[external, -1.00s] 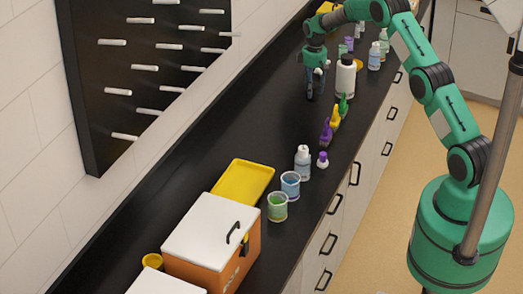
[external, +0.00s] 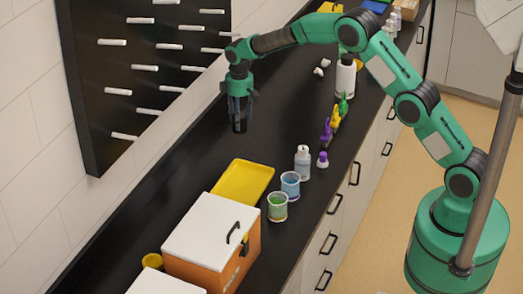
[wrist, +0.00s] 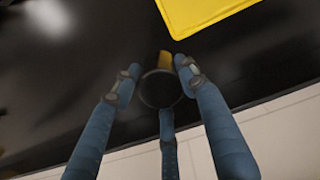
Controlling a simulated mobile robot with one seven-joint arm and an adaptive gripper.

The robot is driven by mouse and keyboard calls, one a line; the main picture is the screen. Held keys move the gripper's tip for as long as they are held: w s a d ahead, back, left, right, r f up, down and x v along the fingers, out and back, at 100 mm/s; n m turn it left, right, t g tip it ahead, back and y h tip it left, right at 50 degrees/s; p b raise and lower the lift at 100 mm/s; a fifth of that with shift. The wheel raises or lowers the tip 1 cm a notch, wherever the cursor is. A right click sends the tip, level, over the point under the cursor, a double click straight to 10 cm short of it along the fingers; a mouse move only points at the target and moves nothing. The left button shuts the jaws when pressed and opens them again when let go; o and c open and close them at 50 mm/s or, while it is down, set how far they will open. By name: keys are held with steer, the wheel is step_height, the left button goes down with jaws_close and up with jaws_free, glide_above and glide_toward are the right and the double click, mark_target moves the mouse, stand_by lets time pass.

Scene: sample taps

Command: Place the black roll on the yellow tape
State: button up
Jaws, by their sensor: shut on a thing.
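My gripper (external: 239,128) hangs over the black counter, left of the white bottle and behind the yellow tray. In the wrist view its fingers (wrist: 157,80) close around a dark round thing, the black roll (wrist: 160,90). The roll is hard to make out against the dark fingers and counter in the external view. A small yellow-orange piece (wrist: 165,60) shows just beyond the roll; I cannot tell what it belongs to. A round yellow thing (external: 152,260), possibly the yellow tape, sits by the orange box at the lower left.
The yellow tray (external: 243,182) lies in front of my gripper and also shows in the wrist view (wrist: 205,12). The orange box with white lid (external: 210,230), cups (external: 278,207), and bottles (external: 303,162) stand nearby. A pegboard (external: 145,75) is on the left wall.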

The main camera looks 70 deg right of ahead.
steer(key=w+a+n, duration=0.1)
steer(key=a+n, duration=1.1)
steer(key=a, duration=5.1)
steer(key=shift+w+f, duration=0.3)
steer(key=shift+w, duration=0.05)
steer(key=shift+f, duration=0.1)
step_height(320, 180, down, 6)
steer(key=shift+f, duration=0.1)
steer(key=shift+f, duration=1.8)
